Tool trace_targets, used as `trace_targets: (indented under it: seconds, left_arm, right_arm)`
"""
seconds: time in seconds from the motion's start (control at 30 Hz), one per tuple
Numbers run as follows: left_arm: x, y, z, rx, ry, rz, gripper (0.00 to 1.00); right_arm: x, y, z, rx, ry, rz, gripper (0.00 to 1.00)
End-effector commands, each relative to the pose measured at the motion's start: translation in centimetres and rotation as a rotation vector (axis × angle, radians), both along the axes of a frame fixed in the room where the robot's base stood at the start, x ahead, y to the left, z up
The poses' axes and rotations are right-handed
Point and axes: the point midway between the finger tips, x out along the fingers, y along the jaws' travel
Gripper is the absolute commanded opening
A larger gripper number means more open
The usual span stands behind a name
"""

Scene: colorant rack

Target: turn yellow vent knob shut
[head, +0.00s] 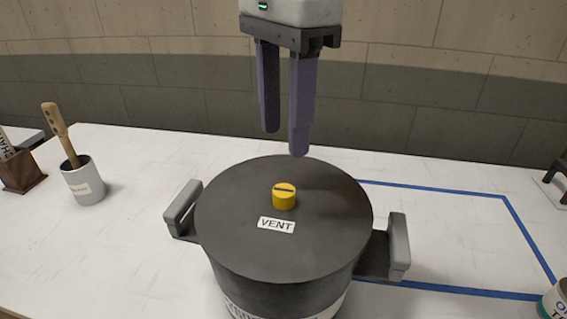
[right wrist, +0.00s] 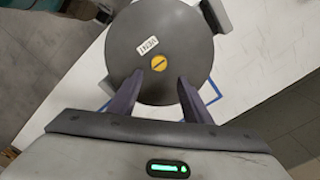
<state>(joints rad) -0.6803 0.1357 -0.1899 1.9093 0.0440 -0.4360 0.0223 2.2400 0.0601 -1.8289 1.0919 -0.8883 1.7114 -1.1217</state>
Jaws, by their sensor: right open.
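The yellow vent knob (head: 284,196) stands in the middle of the dark pot lid (head: 232,215), with a dark slot line across its top. A white label (head: 276,225) reading VENT lies on the lid just in front of it. My right gripper (head: 285,142) points down above the far side of the lid, open and empty, apart from the knob. In the right wrist view the knob (right wrist: 158,63) shows just beyond the gap between the two fingertips (right wrist: 170,75). The slot runs slantwise there. My left gripper is not in view.
The pot has grey side handles (head: 182,207) and (head: 399,247) and stands on a white table (head: 130,245). Blue tape (head: 440,186) marks an area behind and right of it. A grey cup (head: 83,183) with a wooden tool stands left. A can (head: 555,300) sits at the right edge.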

Motion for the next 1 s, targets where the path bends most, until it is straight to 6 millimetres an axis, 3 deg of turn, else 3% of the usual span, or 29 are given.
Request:
trace_targets:
  seconds: [0.53, 0.7, 0.97, 1.0]
  left_arm:
    - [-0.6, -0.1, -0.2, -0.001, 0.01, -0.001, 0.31]
    - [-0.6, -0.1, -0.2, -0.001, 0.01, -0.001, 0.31]
    - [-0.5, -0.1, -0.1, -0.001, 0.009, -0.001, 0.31]
    - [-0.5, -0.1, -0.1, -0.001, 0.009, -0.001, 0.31]
  right_arm:
    - [0.0, 0.0, -8.6, -0.001, 0.002, 0.0, 0.44]
    - [0.0, 0.0, -9.8, 0.0, 0.001, 0.0, 0.44]
    - [0.0, 0.0, -10.0, 0.001, 0.001, 0.0, 0.44]
    - [0.0, 0.0, -10.0, 0.001, 0.001, 0.0, 0.41]
